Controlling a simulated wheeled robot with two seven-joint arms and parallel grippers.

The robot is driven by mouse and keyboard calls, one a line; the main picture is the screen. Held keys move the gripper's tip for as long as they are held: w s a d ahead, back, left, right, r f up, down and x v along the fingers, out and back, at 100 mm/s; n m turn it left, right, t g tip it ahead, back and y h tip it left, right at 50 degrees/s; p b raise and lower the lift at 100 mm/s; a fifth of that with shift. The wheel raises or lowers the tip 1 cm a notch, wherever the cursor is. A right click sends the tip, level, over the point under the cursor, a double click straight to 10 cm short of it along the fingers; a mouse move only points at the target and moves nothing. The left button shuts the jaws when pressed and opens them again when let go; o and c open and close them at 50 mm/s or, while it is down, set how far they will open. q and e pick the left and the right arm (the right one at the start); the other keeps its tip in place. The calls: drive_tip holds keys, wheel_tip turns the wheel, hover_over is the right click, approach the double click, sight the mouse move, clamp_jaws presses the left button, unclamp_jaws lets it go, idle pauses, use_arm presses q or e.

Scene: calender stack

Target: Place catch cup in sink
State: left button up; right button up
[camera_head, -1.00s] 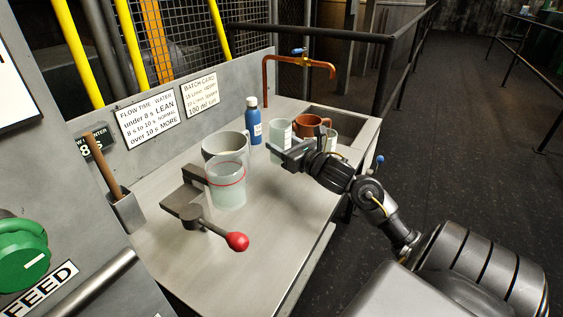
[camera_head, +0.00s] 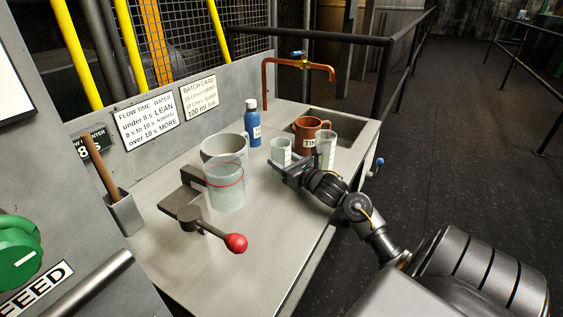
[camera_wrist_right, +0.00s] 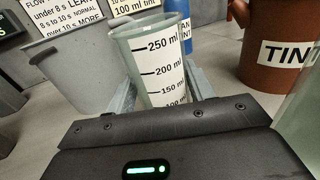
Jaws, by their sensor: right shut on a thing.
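My right gripper (camera_head: 284,171) is shut on a clear cup with millilitre marks (camera_head: 281,149). In the right wrist view this marked cup (camera_wrist_right: 152,60) stands upright between the fingers, its marks facing me. Whether its base touches the bench cannot be told. Another clear cup with a red ring (camera_head: 225,187) stands by the bench clamp with the red-knobbed lever (camera_head: 236,243). No label shows which is the catch cup. The sink (camera_head: 342,127) is a dark recess at the back right of the bench, under the copper tap (camera_head: 300,64). My left gripper is not in view.
A brown TINT jug (camera_head: 308,133) and a tall clear glass (camera_head: 327,150) stand between my right gripper and the sink. A grey-white jug (camera_head: 224,148) and a blue bottle (camera_head: 253,125) stand to the left. The bench front (camera_head: 262,270) is clear.

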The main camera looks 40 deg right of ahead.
drive_tip(key=shift+f, duration=0.15)
drive_tip(key=o, duration=1.1)
drive_tip(key=shift+o, duration=0.2)
drive_tip(key=shift+r, duration=0.2)
drive_tip(key=s, duration=1.2)
drive_tip(key=shift+a, duration=0.2)
